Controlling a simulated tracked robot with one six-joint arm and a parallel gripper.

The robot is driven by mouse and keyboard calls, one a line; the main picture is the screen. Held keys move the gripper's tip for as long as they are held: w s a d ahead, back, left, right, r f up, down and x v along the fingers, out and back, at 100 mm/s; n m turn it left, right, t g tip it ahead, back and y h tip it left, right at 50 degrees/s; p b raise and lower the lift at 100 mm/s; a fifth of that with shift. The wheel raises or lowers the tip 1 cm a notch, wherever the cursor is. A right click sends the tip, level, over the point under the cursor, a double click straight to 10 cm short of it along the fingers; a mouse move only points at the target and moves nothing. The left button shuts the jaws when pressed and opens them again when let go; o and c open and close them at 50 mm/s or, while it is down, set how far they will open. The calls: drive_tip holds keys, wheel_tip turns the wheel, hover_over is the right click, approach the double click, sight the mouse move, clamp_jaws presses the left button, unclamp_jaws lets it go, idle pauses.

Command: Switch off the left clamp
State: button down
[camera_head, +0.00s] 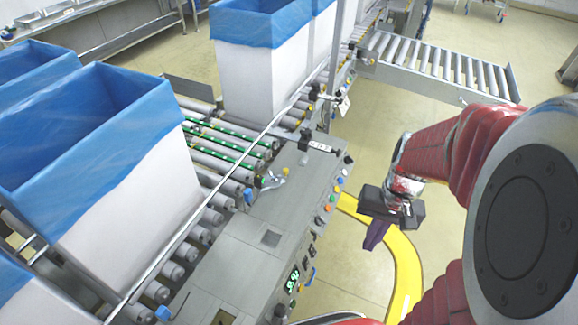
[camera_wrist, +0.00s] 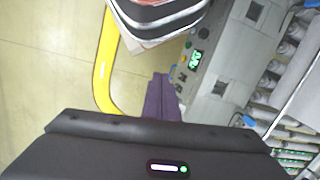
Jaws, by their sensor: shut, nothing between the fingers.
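A grey control panel (camera_head: 280,225) runs beside the roller conveyor in the head view. Its right side carries several coloured buttons, dark knobs and a green lit display (camera_head: 293,279). I cannot tell which of these is the left clamp switch. The panel (camera_wrist: 212,100) also shows in the wrist view, with its display (camera_wrist: 195,60) and dark switches near it. My gripper (camera_head: 374,238) points down to the right of the panel, apart from it, over the floor. Its purple fingers (camera_wrist: 160,98) are shut and empty in the wrist view.
Tall white boxes with blue liners (camera_head: 125,190) stand on the roller conveyor (camera_head: 220,150) at left. A yellow curved band (camera_head: 405,265) lies on the floor below my gripper. Another roller conveyor (camera_head: 445,70) stands behind.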

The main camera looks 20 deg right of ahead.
sight(308, 261)
drive_tip(key=s+d+f+m+t+y, duration=0.15)
drive_tip(key=f+m+y, duration=0.4)
drive_tip(key=f, duration=0.65)
drive_tip(key=s+f+m+t+y, duration=0.1)
drive_tip(key=s+f+m+y, duration=0.35)
drive_tip(key=f, duration=0.85)
drive_tip(key=w+d+f+m+t, duration=0.2)
drive_tip(key=w+f+m+t, duration=0.4)
drive_tip(key=w+m+t, duration=0.2)
drive_tip(key=shift+w+d+m+y, duration=0.4)
drive_tip(key=shift+w+m, duration=0.1)
drive_tip(key=shift+m, duration=0.4)
drive_tip(key=shift+a+f, duration=0.1)
drive_tip(key=shift+f, duration=0.05)
drive_tip(key=shift+x, duration=6.9)
drive_tip(key=shift+d+f, duration=0.1)
drive_tip(key=shift+d, duration=0.1)
